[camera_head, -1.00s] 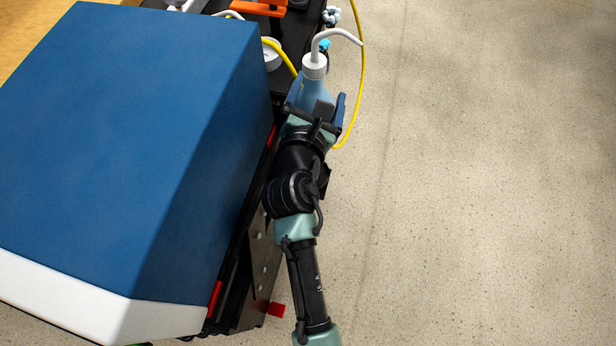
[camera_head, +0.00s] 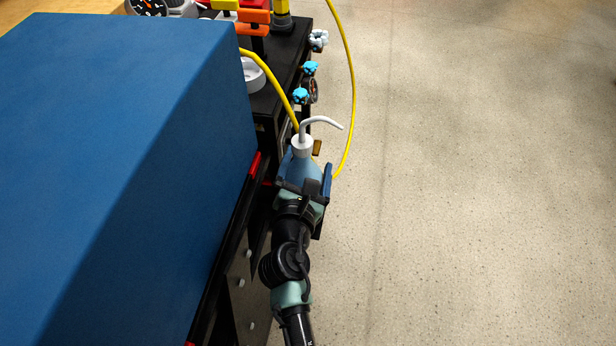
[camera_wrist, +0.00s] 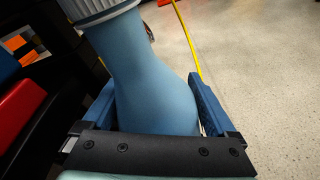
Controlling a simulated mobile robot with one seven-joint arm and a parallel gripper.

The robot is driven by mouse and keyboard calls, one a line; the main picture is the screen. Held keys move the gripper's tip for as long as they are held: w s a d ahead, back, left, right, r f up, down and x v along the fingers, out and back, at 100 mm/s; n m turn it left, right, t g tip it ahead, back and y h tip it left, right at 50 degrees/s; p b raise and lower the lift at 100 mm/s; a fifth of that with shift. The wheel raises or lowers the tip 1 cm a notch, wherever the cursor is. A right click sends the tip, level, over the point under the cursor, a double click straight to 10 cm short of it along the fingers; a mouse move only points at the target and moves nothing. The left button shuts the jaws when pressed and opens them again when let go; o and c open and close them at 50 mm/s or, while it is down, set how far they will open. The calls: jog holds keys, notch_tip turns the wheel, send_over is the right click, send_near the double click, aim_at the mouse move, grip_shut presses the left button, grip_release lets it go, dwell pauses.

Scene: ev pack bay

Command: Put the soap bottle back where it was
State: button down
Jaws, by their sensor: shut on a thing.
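The soap bottle (camera_head: 302,166) is pale blue with a white collar and a bent white spout that points right. My gripper (camera_head: 306,178) is shut on it, with one blue finger on each side of the body. In the wrist view the bottle (camera_wrist: 150,75) fills the middle between the two fingers, nearly upright and slightly tilted. My gripper holds it beside the black cart, over the cart's right edge or the floor; which one I cannot tell. Its base is hidden by my gripper. The spot where it stood before cannot be told from these frames.
A large blue box (camera_head: 120,150) stands close on the left. A yellow cable (camera_head: 352,110) loops beside the bottle. The floor on the right (camera_head: 480,200) is clear.

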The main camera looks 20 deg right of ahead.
notch_tip(320, 180, down, 3)
jog(key=shift+f+b, duration=0.1)
jog(key=shift+b, duration=0.9)
grip_release()
jog(key=shift+f, duration=0.15)
jog(key=p+v, duration=0.3)
jog(key=v, duration=0.9)
